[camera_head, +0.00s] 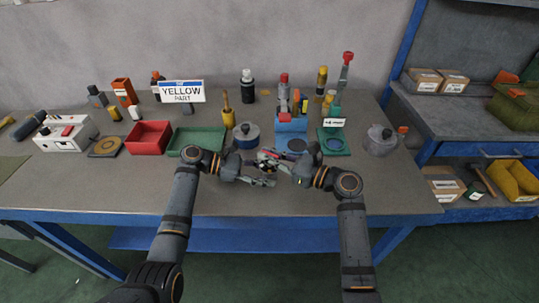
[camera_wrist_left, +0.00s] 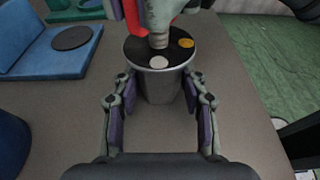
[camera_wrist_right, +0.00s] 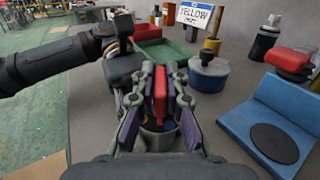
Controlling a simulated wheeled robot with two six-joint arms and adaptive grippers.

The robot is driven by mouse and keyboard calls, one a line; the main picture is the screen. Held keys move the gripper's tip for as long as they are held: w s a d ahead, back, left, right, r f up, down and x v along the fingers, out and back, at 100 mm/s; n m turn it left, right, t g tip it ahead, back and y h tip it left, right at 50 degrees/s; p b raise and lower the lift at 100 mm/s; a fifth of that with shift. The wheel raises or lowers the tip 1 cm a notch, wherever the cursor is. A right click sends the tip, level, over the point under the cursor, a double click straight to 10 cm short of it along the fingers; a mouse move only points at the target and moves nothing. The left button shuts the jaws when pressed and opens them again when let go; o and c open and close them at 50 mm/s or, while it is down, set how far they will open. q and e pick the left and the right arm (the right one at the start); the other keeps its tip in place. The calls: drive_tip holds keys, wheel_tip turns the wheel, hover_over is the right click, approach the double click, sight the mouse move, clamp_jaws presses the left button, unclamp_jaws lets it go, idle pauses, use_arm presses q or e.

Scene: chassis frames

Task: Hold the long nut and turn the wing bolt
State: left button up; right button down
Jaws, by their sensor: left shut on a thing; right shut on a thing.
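The long nut (camera_wrist_left: 160,84) is a grey metal body with a dark top bearing a yellow and a white dot. It stands upright between the fingers of my left gripper (camera_wrist_left: 160,112), which also shows in the head view (camera_head: 268,182). The wing bolt has a red wing (camera_wrist_right: 159,92) and a grey shank (camera_wrist_left: 158,40) that meets the middle of the nut's top. My right gripper (camera_wrist_right: 160,98) is shut on the red wing from above; it also shows in the head view (camera_head: 268,158). How deep the shank sits cannot be told. The nut's lower part is partly hidden.
Behind my grippers stand a blue holder (camera_head: 291,125) with tools, a green stand (camera_head: 334,146) and a blue round pot (camera_head: 246,136). A red tray (camera_head: 150,138) and a green tray (camera_head: 196,138) lie left. The table's front strip is clear.

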drive_tip(key=c, duration=1.4)
unclamp_jaws()
drive_tip(key=shift+d, duration=0.1)
drive_tip(key=v, duration=1.1)
drive_tip(key=shift+s+d, duration=0.25)
drive_tip(key=shift+d, duration=0.1)
